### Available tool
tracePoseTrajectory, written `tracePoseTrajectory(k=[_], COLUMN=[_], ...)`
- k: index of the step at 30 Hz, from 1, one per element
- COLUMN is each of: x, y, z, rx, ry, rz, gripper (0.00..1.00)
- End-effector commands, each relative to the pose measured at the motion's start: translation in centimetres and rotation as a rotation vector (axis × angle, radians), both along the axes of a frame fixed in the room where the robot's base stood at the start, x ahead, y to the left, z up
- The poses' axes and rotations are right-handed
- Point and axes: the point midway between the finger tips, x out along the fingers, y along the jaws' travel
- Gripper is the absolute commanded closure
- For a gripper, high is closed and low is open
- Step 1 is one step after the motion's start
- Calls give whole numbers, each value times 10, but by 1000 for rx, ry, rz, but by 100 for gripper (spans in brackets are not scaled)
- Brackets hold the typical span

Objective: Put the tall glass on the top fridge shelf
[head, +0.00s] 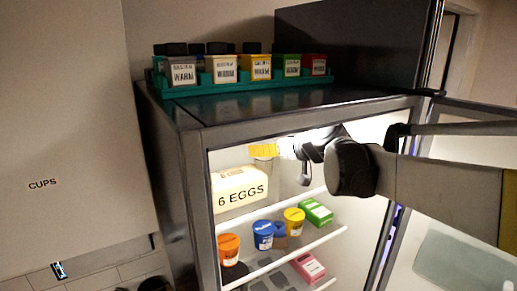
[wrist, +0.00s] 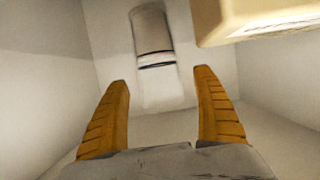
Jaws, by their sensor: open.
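My gripper (head: 264,151) reaches into the open fridge above the top shelf (head: 268,212), beside the egg carton. In the wrist view my gripper (wrist: 160,92) has its two orange fingers wide apart with nothing between them. Beyond the fingertips is a pale, upright-looking cylinder with a greyish upper part and a dark band (wrist: 153,60); it appears to be the tall glass, apart from both fingers. In the head view I cannot make out the glass clearly, as my wrist and the glare cover that area.
An egg carton (head: 240,188) marked "6 EGGS" stands left on the top shelf; its corner shows close by in the wrist view (wrist: 265,18). Several tubs and boxes fill the lower shelf (head: 300,249). The open fridge door (head: 465,250) is at right. A teal rack (head: 240,81) sits on top.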

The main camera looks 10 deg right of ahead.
Motion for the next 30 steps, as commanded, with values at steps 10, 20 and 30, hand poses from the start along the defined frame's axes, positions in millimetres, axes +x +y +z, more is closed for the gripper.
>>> tracePoseTrajectory(k=[10,20,30], x=[-75,-145,-315], y=[-25,7,17], z=[-1,-43,-191], rx=[1,4,-80], ry=[0,149,566], rz=[-2,17,-227], gripper=[21,21,21])
